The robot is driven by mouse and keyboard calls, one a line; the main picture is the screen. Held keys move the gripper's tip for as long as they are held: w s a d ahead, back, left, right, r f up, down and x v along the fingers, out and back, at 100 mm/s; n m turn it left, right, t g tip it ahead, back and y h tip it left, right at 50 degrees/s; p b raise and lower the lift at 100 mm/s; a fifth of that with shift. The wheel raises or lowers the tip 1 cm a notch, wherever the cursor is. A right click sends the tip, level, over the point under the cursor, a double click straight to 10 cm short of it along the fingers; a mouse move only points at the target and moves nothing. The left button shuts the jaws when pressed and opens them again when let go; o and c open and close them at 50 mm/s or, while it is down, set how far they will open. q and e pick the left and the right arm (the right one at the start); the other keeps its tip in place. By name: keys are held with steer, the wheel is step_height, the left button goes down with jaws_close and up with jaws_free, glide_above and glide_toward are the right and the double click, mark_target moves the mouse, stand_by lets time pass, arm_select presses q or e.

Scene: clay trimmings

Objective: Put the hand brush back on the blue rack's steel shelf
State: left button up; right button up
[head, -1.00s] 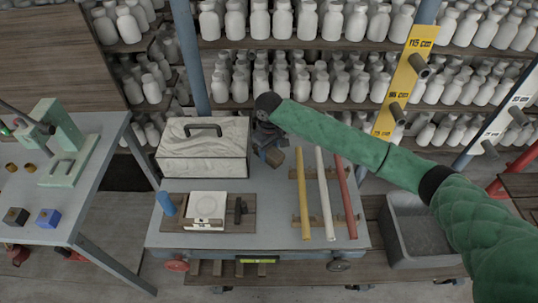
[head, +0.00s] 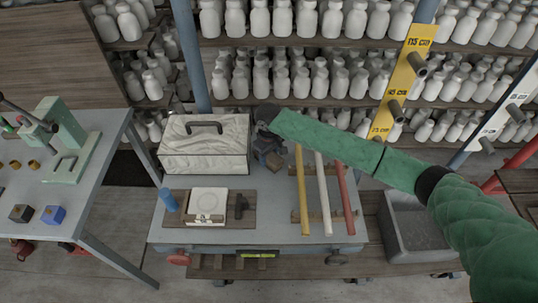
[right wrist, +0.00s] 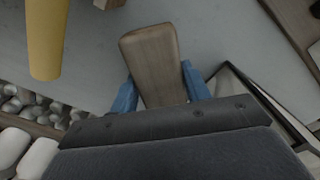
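A wooden block-like piece, which I take to be the hand brush (right wrist: 155,65), sits between the two blue fingers of my right gripper (right wrist: 160,92) in the right wrist view. The fingers touch its sides. In the head view the brush (head: 274,161) shows as a small brown end under my right gripper (head: 268,148), right of the marbled box. Bristles are hidden. Blue uprights (head: 184,45) rise behind the grey-topped bench (head: 262,200); I cannot tell which surface is the steel shelf. My left gripper is not in view.
The marbled box (head: 204,158) stands close left of my right gripper. Yellow (head: 301,195), white and red bars lie to its right. A board (head: 178,215) with a white tile (head: 208,200) is in front. Shelves of white bottles (head: 290,80) stand behind. A grey bin (head: 410,225) is at the right.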

steer(key=o, duration=0.4)
steer(key=shift+c, duration=0.2)
steer(key=shift+r, duration=0.1)
steer(key=shift+r, duration=0.2)
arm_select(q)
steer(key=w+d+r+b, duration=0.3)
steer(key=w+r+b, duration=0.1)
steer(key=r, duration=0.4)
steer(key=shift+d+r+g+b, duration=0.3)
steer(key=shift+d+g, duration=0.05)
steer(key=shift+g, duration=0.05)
arm_select(e)
step_height(320, 180, up, 12)
steer(key=shift+f, duration=0.15)
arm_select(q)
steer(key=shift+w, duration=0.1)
